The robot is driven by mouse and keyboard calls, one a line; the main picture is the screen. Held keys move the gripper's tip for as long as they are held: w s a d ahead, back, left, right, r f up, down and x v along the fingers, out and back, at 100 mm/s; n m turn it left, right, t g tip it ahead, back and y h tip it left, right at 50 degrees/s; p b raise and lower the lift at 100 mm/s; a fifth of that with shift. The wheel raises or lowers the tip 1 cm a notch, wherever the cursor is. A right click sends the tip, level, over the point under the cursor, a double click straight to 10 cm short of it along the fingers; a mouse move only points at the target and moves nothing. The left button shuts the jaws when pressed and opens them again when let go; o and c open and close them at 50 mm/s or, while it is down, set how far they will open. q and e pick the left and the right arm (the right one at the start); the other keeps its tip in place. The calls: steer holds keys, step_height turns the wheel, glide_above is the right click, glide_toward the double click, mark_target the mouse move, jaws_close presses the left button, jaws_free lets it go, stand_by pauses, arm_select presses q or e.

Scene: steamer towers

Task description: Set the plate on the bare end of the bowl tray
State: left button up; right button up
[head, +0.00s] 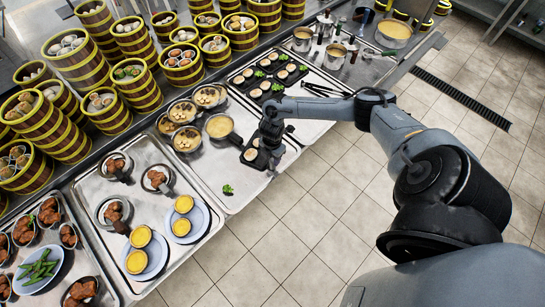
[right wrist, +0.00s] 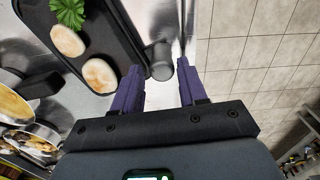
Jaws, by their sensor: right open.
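A dark oblong plate (head: 243,161) with pale buns lies by the right side of the metal tray (head: 243,192) that holds several bowls; my right gripper partly hides it. In the right wrist view a dark plate (right wrist: 112,42) carries two buns and a green garnish, with a grey stub at its edge. My right gripper (head: 266,152) is over the dark plate in the head view. In the right wrist view my right gripper (right wrist: 160,78) is open, its purple fingers apart near the grey stub, with nothing clearly held. My left gripper is not in view.
A bowl of yellow soup (head: 219,126) and several filled bowls stand at the tray's back. A green garnish (head: 228,189) lies on its otherwise bare front end. Blue plates with tarts (head: 196,222) are to the left. Steamer towers (head: 130,88) line the back.

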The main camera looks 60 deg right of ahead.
steer(key=shift+w+r+p, duration=0.2)
steer(key=shift+r+p, duration=0.5)
steer(key=shift+r, duration=0.2)
steer(key=shift+w+r+p, duration=0.2)
steer(key=shift+r+p, duration=0.85)
steer(key=shift+r, duration=0.15)
steer(key=shift+r, duration=0.1)
steer(key=o, duration=0.6)
steer(key=shift+r, duration=0.55)
step_height(320, 180, up, 10)
steer(key=shift+f, duration=0.15)
